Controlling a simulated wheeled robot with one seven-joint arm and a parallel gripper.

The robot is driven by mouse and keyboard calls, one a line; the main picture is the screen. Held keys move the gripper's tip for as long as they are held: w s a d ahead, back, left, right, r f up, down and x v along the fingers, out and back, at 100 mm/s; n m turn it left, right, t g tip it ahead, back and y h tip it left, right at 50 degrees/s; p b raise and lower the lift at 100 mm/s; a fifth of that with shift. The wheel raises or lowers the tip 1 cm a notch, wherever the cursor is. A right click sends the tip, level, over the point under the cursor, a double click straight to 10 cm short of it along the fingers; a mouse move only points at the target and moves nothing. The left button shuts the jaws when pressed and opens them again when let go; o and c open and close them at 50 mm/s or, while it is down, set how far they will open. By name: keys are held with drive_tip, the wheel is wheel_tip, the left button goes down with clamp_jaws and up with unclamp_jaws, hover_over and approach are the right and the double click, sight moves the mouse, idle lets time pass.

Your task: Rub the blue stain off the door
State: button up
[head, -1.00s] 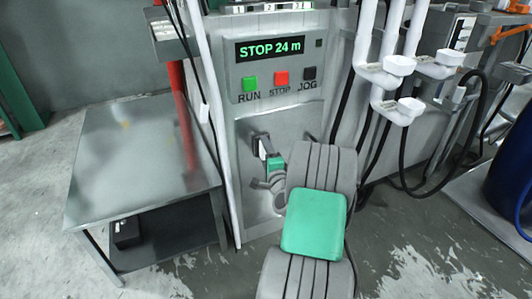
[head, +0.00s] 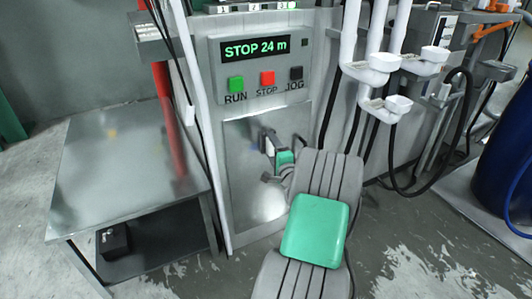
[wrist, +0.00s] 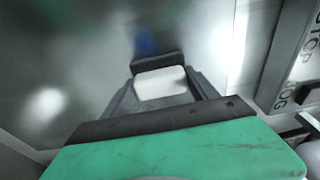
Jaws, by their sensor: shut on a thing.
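The door (head: 240,185) is the shiny metal panel below the control box. In the wrist view a blurred blue stain (wrist: 145,40) shows on its grey surface, just beyond my gripper. In the head view my gripper (head: 266,142) is in front of the door's upper right part, and my arm hides some of the door. I cannot tell whether the pad touches the door.
The control box (head: 262,60) above the door has RUN, STOP and JOG buttons and reads "STOP 24 m". A metal table (head: 120,160) stands close at the left, with a black box (head: 113,240) on its lower shelf. White pipes (head: 375,60) and black hoses are at the right.

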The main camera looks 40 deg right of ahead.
drive_tip(key=shift+s+d+r, duration=0.1)
drive_tip(key=shift+d+r, duration=0.05)
drive_tip(key=shift+d, duration=0.45)
drive_tip(key=shift+s+d+b, duration=0.3)
drive_tip(key=shift+d+b, duration=0.05)
drive_tip(key=shift+d, duration=0.6)
drive_tip(key=shift+s+d+b, duration=0.3)
drive_tip(key=shift+d+b, duration=0.05)
drive_tip(key=shift+d, duration=0.55)
drive_tip(key=shift+w+a+p, duration=0.6)
drive_tip(key=shift+a+p, duration=0.15)
drive_tip(key=shift+a, duration=1.2)
drive_tip(key=shift+w+a+p, duration=0.6)
drive_tip(key=shift+a+p, duration=0.15)
drive_tip(key=shift+a, duration=1.15)
drive_tip(key=shift+w+a+p, duration=0.6)
drive_tip(key=shift+a+p, duration=0.15)
drive_tip(key=shift+a, duration=1.2)
drive_tip(key=shift+s+a+b, duration=0.15)
drive_tip(key=shift+s+b, duration=0.15)
drive_tip(key=shift+d+b+v, duration=0.2)
drive_tip(key=shift+b+v, duration=0.3)
drive_tip(key=shift+v, duration=0.85)
drive_tip(key=shift+d+b+v, duration=0.2)
drive_tip(key=shift+b+v, duration=0.3)
drive_tip(key=shift+v, duration=0.8)
drive_tip(key=shift+s, duration=0.2)
